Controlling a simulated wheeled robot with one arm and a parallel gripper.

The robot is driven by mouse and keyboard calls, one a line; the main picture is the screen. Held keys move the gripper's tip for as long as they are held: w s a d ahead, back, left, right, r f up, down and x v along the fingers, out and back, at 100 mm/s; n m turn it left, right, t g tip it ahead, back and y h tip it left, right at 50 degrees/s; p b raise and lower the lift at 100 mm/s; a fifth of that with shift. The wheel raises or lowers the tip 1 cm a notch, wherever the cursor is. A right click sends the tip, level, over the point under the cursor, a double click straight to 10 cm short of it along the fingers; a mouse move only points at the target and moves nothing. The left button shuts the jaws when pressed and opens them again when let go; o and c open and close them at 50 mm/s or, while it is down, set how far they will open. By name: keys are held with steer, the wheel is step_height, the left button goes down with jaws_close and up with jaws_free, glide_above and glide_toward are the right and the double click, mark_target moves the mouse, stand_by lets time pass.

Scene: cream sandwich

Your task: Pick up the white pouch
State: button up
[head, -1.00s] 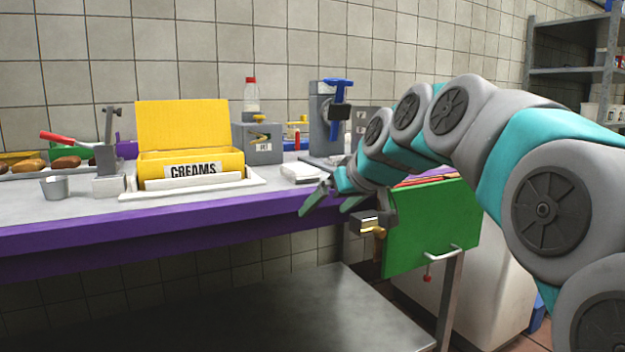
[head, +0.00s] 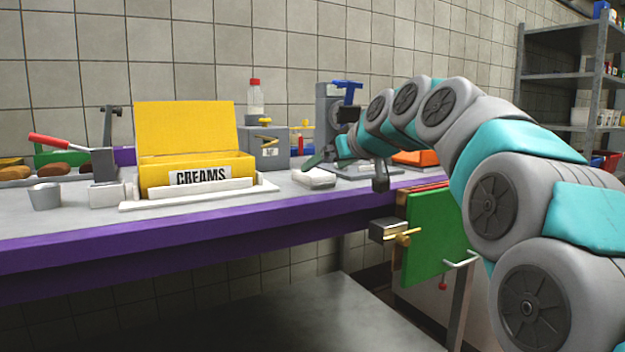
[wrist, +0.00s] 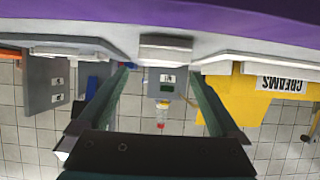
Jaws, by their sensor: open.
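The white pouch (head: 314,178) lies on the counter in the head view, right of the yellow CREAMS box. In the wrist view, which is upside down, a white block that appears to be the pouch (wrist: 167,48) sits ahead, between the lines of the two fingers. My gripper (head: 322,158) is just behind and above the pouch in the head view. In the wrist view my gripper (wrist: 160,74) has its two teal fingers spread wide with nothing between them. I cannot tell the exact gap to the pouch.
The yellow CREAMS box (head: 197,178) stands in a white tray (head: 135,206) to the left. A grey box (head: 265,147) and a bottle (head: 254,97) stand behind. A grey machine with a blue handle (head: 347,90) is close behind my gripper. The purple counter edge (head: 200,240) runs along the front.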

mark_target(314, 172)
steer(key=x, duration=0.5)
steer(key=shift+a+f, duration=0.15)
steer(key=shift+s, duration=0.1)
steer(key=c, duration=1.2)
